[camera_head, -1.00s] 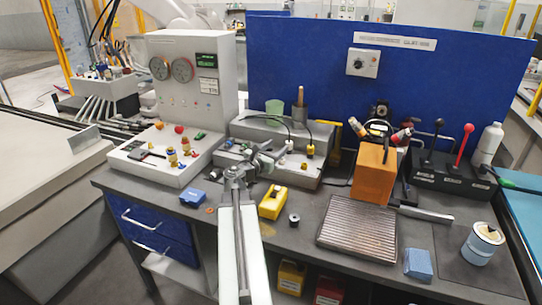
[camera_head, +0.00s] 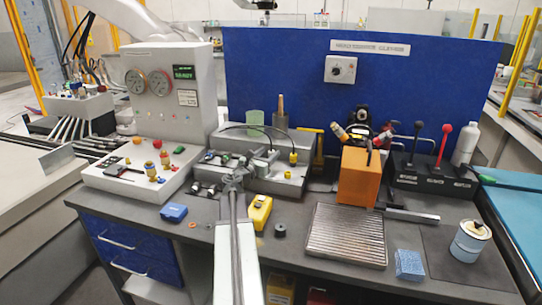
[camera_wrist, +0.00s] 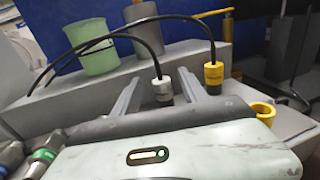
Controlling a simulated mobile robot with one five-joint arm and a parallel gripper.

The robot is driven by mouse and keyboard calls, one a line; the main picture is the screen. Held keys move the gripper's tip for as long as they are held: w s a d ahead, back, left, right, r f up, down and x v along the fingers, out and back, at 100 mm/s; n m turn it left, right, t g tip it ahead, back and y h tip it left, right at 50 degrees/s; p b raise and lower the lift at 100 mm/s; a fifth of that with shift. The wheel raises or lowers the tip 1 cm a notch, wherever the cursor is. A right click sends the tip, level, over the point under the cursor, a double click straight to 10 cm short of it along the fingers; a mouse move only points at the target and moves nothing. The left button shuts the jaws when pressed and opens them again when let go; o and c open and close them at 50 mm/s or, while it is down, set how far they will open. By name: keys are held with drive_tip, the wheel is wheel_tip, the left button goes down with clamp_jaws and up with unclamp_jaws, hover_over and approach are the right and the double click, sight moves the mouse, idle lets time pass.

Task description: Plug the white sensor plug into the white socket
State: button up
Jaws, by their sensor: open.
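The white plug (camera_wrist: 163,90) hangs on a black cable and points down, with a dark lower end.
A yellow plug (camera_wrist: 213,76) on another cable stands right of the white one, near a yellow ring (camera_wrist: 262,111). A green cup (camera_wrist: 97,52) is behind.

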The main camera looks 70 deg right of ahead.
drive_tip(key=shift+d, duration=0.15)
clamp_jaws()
drive_tip(key=shift+r, duration=0.15)
